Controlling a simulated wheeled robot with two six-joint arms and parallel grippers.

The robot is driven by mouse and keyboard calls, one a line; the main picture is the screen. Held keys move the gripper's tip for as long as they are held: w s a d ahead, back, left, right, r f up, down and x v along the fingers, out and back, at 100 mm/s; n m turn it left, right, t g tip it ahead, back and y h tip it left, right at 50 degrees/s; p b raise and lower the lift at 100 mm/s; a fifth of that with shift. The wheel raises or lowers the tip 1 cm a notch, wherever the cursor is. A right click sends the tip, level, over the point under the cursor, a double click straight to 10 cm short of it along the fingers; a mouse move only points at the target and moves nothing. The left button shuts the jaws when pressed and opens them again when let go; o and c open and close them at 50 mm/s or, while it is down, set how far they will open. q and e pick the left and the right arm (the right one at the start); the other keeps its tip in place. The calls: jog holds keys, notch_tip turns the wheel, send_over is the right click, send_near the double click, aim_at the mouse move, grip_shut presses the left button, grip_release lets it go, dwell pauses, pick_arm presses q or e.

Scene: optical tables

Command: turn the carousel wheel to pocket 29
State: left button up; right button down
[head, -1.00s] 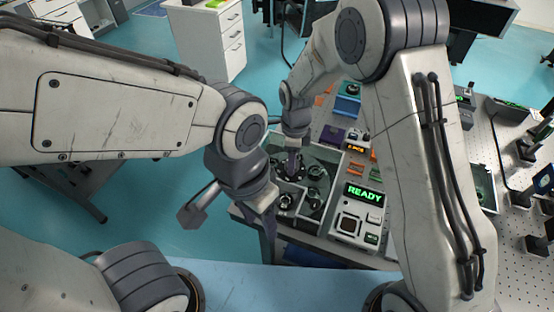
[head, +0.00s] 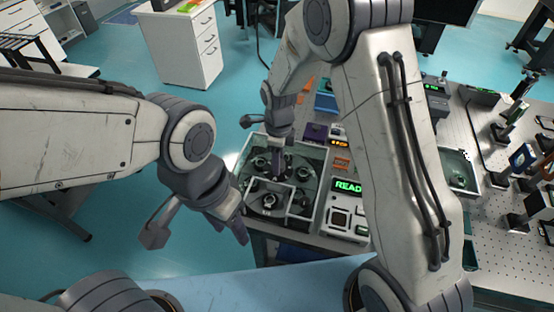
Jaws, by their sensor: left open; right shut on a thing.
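The carousel wheel (head: 254,186) is a dark disc with several round fittings, inside a clear-walled case (head: 316,203) at the near left of the optical table. My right gripper (head: 278,174) points down into the case. It is shut at the wheel's middle; the part it grips is hidden by the fingers. My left gripper (head: 238,229) is open and empty, left of the case and apart from it. Pocket numbers are too small to read.
A panel with a green display (head: 347,186), partly hidden by my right arm, stands right of the case. Small coloured boxes, such as a purple one (head: 315,131), lie behind. Optical mounts (head: 521,158) stand at the right.

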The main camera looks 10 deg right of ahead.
jog(key=shift+w+r, duration=0.1)
jog(key=shift+c, duration=1.4)
grip_release()
notch_tip(320, 180, up, 10)
jog(key=b, duration=0.1)
jog(key=shift+r+b, duration=0.2)
jog(key=shift+b, duration=0.15)
